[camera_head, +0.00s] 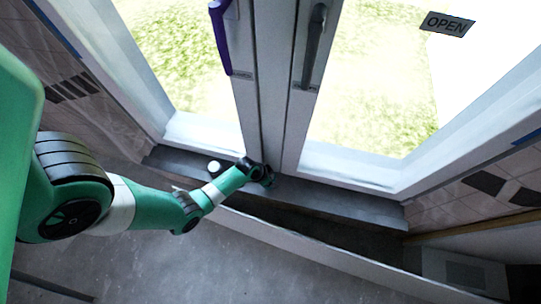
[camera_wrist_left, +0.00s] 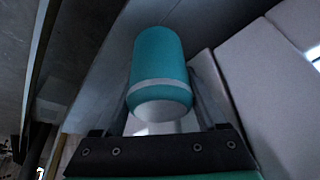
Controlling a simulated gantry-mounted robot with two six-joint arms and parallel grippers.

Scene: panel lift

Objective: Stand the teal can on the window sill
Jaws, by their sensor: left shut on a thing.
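The teal can (camera_wrist_left: 160,62) has a pale band and a rounded pale end towards the left wrist camera. It sits between the two fingers of my left gripper (camera_wrist_left: 165,100), which is shut on it. In the head view my left gripper (camera_head: 265,178) is at the dark grey window sill (camera_head: 335,200), near the middle post of the window. The can cannot be made out there, and I cannot tell whether it touches the sill. My right gripper is not in view.
A small white round object (camera_head: 214,166) is on the sill, left of my gripper. Two window sashes carry a purple handle (camera_head: 221,38) and a dark handle (camera_head: 313,46). An OPEN sign (camera_head: 447,24) is at the upper right. The sill's right part looks clear.

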